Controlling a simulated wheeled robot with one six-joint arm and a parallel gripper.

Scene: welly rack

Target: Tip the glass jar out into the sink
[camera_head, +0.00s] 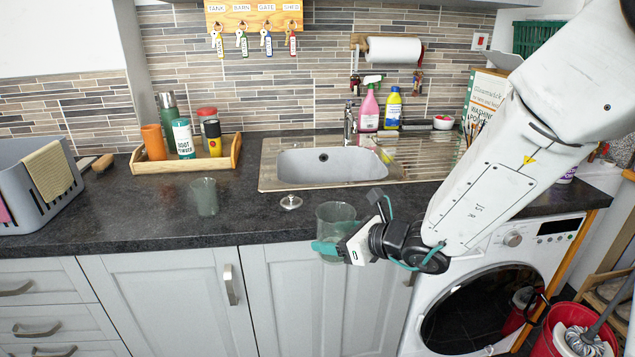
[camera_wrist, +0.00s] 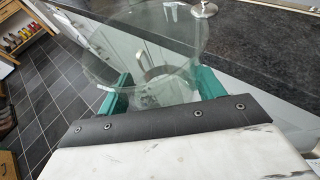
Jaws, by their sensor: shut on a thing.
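A clear glass jar (camera_head: 335,214) is held upright, or nearly so, by my gripper (camera_head: 328,248) in front of the counter's front edge. My gripper's green fingers are on either side of the jar in the wrist view (camera_wrist: 155,92), where the jar (camera_wrist: 140,45) looks see-through and open at the top. I cannot tell what is inside it. The steel sink (camera_head: 325,166) is set in the counter behind and to the left of the jar, with a dark drain in its basin and a tap (camera_head: 349,125) at its back edge.
A plug (camera_head: 291,202) lies on the counter in front of the sink. A greenish glass (camera_head: 205,196) stands further left. A wooden tray (camera_head: 185,165) with bottles and cups is behind it. Pink (camera_head: 369,108) and yellow (camera_head: 393,108) bottles stand behind the sink. A washing machine (camera_head: 490,290) is below right.

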